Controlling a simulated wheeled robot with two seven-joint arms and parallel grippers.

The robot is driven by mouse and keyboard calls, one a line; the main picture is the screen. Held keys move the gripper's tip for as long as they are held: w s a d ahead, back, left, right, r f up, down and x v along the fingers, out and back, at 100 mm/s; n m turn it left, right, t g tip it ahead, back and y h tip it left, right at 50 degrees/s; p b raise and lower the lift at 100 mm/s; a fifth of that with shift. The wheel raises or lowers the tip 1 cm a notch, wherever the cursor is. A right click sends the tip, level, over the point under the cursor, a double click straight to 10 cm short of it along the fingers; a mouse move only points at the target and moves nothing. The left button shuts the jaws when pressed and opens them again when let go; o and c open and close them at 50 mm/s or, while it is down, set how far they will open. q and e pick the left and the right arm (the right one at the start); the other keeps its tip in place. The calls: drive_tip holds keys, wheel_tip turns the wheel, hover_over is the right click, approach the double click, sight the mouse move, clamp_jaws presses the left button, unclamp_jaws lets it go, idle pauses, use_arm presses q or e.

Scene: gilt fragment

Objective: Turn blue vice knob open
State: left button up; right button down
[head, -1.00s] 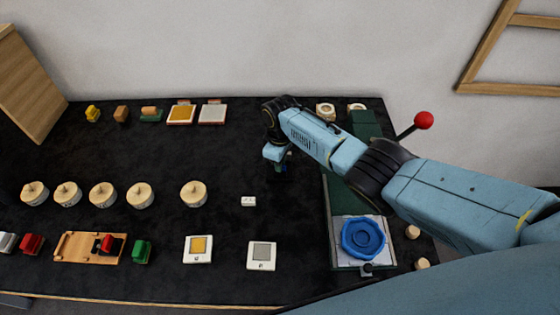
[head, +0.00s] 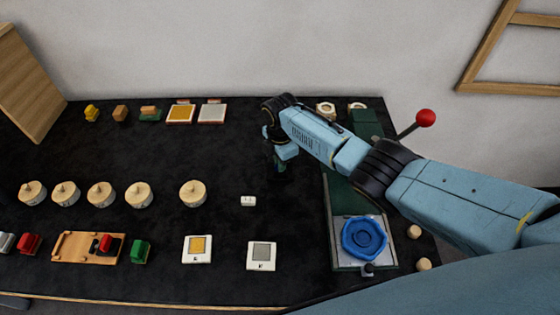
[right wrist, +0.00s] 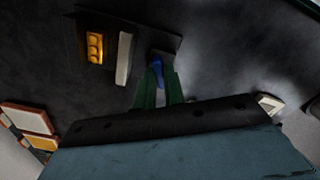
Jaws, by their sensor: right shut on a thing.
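The small blue vice knob (right wrist: 157,72) shows in the right wrist view between the two green fingers of my right gripper (right wrist: 157,88). The fingers are shut on it. The vice (right wrist: 112,20) looks like a dark base with an upright pale plate (right wrist: 124,58) and a yellow block (right wrist: 94,47) beside the knob. In the head view my right gripper (head: 281,163) points down at the dark mat, and the vice there is too dark and covered to make out. My left gripper is not in view.
A green press with a red-ball lever (head: 425,118) and a blue dish (head: 363,238) stands right, under my forearm. A small white block (head: 248,201) lies near the gripper. Round wooden pieces (head: 192,193) line the left.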

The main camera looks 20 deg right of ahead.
drive_tip(key=n, duration=0.4)
drive_tip(key=shift+f+n+b, duration=0.1)
drive_tip(key=shift+n+b, duration=0.2)
drive_tip(key=shift+b, duration=0.1)
drive_tip(key=n+b, duration=0.1)
drive_tip(key=n, duration=0.3)
drive_tip(key=shift+n, duration=0.3)
drive_tip(key=c, duration=1.5)
unclamp_jaws()
wheel_tip(320, 180, up, 14)
drive_tip(key=shift+f+p, duration=0.2)
drive_tip(key=shift+p, duration=0.15)
